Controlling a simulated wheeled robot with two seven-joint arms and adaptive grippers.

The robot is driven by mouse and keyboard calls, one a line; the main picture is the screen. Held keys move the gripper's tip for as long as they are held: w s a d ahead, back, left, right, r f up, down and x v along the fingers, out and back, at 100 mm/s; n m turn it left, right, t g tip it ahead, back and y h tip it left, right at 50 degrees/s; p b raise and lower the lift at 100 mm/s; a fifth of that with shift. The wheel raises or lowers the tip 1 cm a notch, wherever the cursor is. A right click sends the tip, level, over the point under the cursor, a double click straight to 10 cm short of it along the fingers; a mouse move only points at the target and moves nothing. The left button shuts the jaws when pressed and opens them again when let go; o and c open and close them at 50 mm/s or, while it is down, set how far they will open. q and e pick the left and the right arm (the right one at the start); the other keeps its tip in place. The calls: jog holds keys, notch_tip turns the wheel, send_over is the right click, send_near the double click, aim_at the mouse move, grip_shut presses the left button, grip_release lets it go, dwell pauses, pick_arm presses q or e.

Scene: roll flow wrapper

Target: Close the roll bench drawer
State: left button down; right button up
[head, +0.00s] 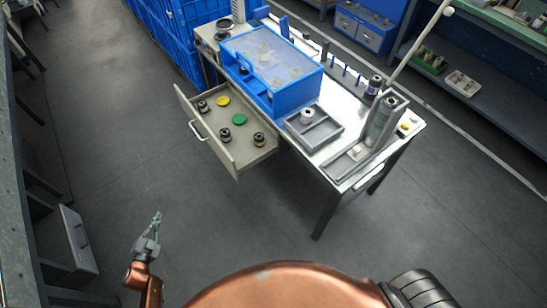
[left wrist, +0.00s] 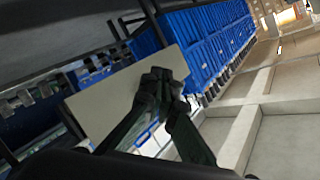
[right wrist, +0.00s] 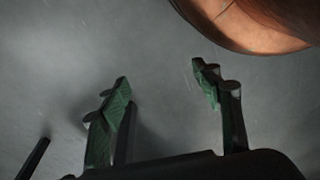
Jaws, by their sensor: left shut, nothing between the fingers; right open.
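The roll bench drawer (head: 222,157) is pulled out from under the bench (head: 340,170) in the head view. Its front panel with a pale handle (head: 197,130) faces left, and it holds several dark spools, a yellow disc (head: 222,101) and a green disc (head: 239,119). My left gripper (head: 157,216) is shut and empty, below and left of the drawer, apart from it. In the left wrist view its closed fingers (left wrist: 163,76) overlap a beige panel (left wrist: 105,97), apparently the drawer front. My right gripper (right wrist: 160,78) is open and empty over bare floor; the head view does not show it.
A blue machine with a clear top (head: 270,55) and grey trays (head: 313,127) stand on the bench. Blue crates (head: 165,25) are stacked behind. A grey cabinet (head: 70,240) stands at the left edge. The floor (head: 110,130) left of the drawer is clear.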

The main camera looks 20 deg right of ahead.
pick_arm(q)
jog(key=w+d+r+m+g+h+b, duration=0.1)
jog(key=w+d+r+m+h+b, duration=0.65)
jog(key=d, duration=0.25)
jog(key=m+g+h+b, duration=0.4)
jog(key=m+g+b, duration=0.5)
jog(key=m, duration=0.3)
send_near(228, 158)
pick_arm(e)
notch_tip(228, 158, up, 6)
jog(key=w+a, duration=0.2)
jog(key=w, duration=0.1)
pick_arm(q)
jog(key=b+x, duration=0.2)
jog(key=x, duration=0.1)
jog(key=b+x, duration=0.2)
jog(key=shift+s+d+r, duration=0.2)
jog(key=shift+d, duration=0.15)
jog(key=shift+w+d+r, duration=0.15)
jog(key=shift+d+r, duration=0.05)
jog(key=shift+d, duration=0.45)
pick_arm(e)
jog(key=w+a+f+t+y, duration=0.2)
jog(key=w+a+f+t, duration=0.1)
jog(key=w+a+f, duration=0.3)
notch_tip(228, 158, down, 2)
jog(key=shift+w+f+m, duration=0.1)
jog(key=shift+w+m, duration=0.2)
jog(key=shift+w, duration=0.3)
jog(key=shift+d, duration=0.1)
